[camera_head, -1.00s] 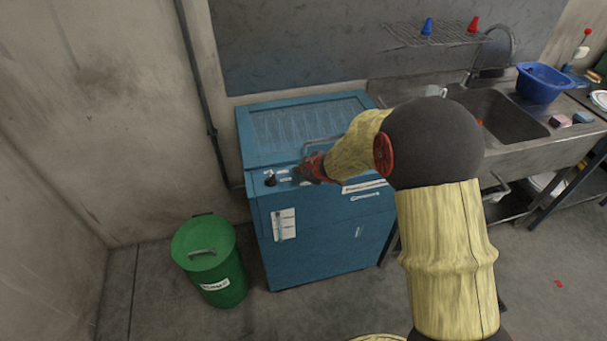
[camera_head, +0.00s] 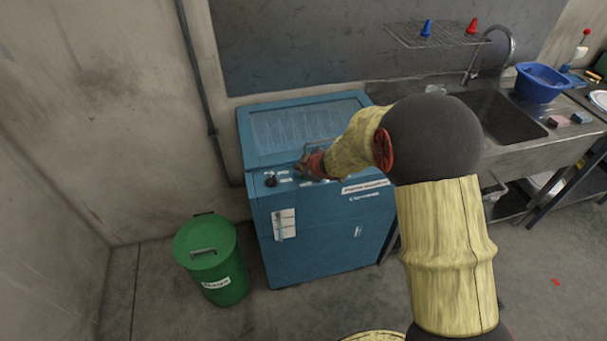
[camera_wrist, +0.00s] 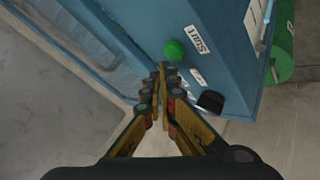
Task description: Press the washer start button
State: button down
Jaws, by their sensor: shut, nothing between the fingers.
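The washer is a blue box with a sloped lid (camera_head: 305,130) and a control strip along its front top edge. In the wrist view a round green button (camera_wrist: 174,50) sits on the blue panel beside a white label (camera_wrist: 197,39) whose text I cannot read surely. My gripper (camera_wrist: 162,70) is shut and empty, its fingertips just short of the green button in the picture. I cannot tell whether they touch the panel. In the head view my gripper (camera_head: 303,168) is over the control strip, and the button cannot be made out there.
A black knob (camera_wrist: 210,101) sits on the same panel, right of my fingers; it also shows in the head view (camera_head: 270,181). A metal handle (camera_head: 318,143) is close behind my gripper. A green lidded bin (camera_head: 208,260) stands left, a sink (camera_head: 500,118) right.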

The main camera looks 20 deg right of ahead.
jog(key=shift+r+p, duration=2.5)
jog(key=shift+r, duration=0.1)
jog(key=shift+f, duration=0.1)
jog(key=shift+s+d+f, duration=0.1)
jog(key=shift+d+f, duration=0.1)
jog(key=shift+d, duration=0.1)
jog(key=s+d+f+m+g+h, duration=0.2)
jog(key=s+d+f+m+h, duration=0.15)
jog(key=s+d, duration=0.2)
jog(key=s+d+r+m+g, duration=0.2)
jog(key=s+r+m+g, duration=0.15)
jog(key=s, duration=0.75)
jog(key=s+a+r+m+t+b, duration=0.1)
jog(key=s+a+r+m+b, duration=0.1)
jog(key=s+r, duration=0.7)
jog(key=s+a+r+m+t+y+b, duration=0.1)
jog(key=s+a+r+m, duration=0.1)
jog(key=s+a+r, duration=0.3)
jog(key=shift+s+a+r+b, duration=0.15)
jog(key=shift+s+r, duration=1.05)
jog(key=shift+s, duration=1.25)
jog(key=shift+s+r+b, duration=0.25)
jog(key=shift+s+r, duration=0.95)
jog(key=shift+s, duration=1.2)
